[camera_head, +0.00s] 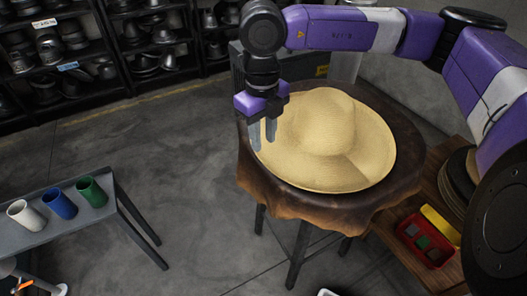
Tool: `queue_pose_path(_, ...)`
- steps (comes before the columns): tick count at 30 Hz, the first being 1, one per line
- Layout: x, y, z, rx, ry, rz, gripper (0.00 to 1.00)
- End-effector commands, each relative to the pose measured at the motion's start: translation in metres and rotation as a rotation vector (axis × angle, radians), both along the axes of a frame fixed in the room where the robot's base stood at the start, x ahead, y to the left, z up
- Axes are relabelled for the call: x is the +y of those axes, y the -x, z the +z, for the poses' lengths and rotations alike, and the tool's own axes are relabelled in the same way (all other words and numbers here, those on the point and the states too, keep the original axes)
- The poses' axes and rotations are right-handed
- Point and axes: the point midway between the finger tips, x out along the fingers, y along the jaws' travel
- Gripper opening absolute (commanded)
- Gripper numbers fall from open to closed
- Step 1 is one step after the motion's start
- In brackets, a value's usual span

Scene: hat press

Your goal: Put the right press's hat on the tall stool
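A wide-brimmed straw hat (370,137) lies brim-down, crown up, on a round stool-like table (405,190) with a brown draped cover and dark legs. My gripper (263,136) points down at the hat's left brim edge. Its two grey fingers stand slightly apart, one over the outer edge of the brim. I cannot tell whether the brim is between the fingers or whether they touch it. No hat press can be made out clearly in this view.
Black shelves (98,45) with dark hat forms stand at the back left. A grey bench (75,215) at the left holds white, blue and green cups. A wooden shelf (425,180) at the right holds a red bin (422,245). Open concrete floor lies between.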

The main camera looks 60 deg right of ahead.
Motion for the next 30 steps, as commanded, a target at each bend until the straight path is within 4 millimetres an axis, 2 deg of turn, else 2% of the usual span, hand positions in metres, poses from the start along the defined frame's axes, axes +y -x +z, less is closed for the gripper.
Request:
queue_pose_path(4, 0.000, -0.001, 0.026, -0.002, 0.002, 0.001, 0.30)
queue_pose_path(10, 0.001, -0.001, 0.046, -0.001, 0.000, 0.000, 0.30)
queue_pose_path(30, 0.001, 0.000, 0.049, 0.000, -0.001, 0.000, 0.30)
